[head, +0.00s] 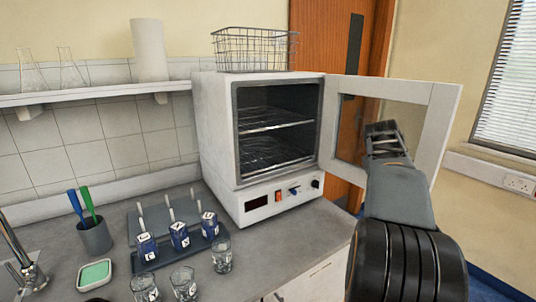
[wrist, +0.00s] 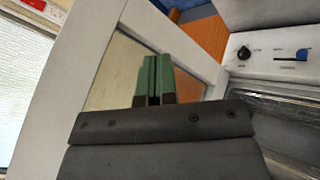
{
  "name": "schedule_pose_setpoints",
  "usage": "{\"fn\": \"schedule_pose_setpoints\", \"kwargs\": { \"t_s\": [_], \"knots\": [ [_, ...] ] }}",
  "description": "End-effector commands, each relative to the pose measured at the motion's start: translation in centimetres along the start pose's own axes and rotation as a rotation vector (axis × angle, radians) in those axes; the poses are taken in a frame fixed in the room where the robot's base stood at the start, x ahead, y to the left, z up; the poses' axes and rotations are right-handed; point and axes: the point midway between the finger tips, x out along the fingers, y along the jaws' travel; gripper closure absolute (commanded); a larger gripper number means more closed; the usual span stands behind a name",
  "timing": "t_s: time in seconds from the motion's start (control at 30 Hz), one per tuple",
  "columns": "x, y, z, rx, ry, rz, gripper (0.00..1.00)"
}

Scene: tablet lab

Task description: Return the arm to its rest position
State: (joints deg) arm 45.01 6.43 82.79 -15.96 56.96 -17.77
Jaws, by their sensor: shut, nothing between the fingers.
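My gripper (head: 383,137) is at the right in the head view, raised in front of the open oven door (head: 443,125). In the wrist view its two green fingers (wrist: 153,78) are together with nothing between them. The door's glass pane and white frame (wrist: 95,45) lie beyond the fingers there. I cannot tell whether the gripper touches the door. The white oven (head: 215,140) stands on the counter with its door swung out to the right. Its wire shelves (head: 275,127) show, and they look empty.
A blue tray (head: 140,265) on the counter (head: 300,225) holds several dark blue labelled items with white sticks. Glass beakers (head: 222,255) stand in front. A wire basket (head: 250,48) sits on the oven. A wall shelf (head: 90,95) is at left. Free counter lies before the oven.

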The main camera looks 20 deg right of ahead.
Motion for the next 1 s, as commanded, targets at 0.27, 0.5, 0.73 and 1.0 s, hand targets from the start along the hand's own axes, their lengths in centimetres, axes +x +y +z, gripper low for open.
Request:
{"fn": "schedule_pose_setpoints", "kwargs": {
  "t_s": [0.27, 0.5, 0.73, 1.0],
  "knots": [
    [2.3, -2.3, 2.0, 0.088, -0.05, -0.06, 1.0],
    [0.5, -16.5, 9.4, 0.099, -0.136, -0.281, 1.0],
    [-4.2, -28.4, 18.8, -0.044, -0.163, -0.462, 1.0],
    [-8.5, -33.8, 24.9, -0.249, -0.091, -0.576, 1.0]
  ]
}}
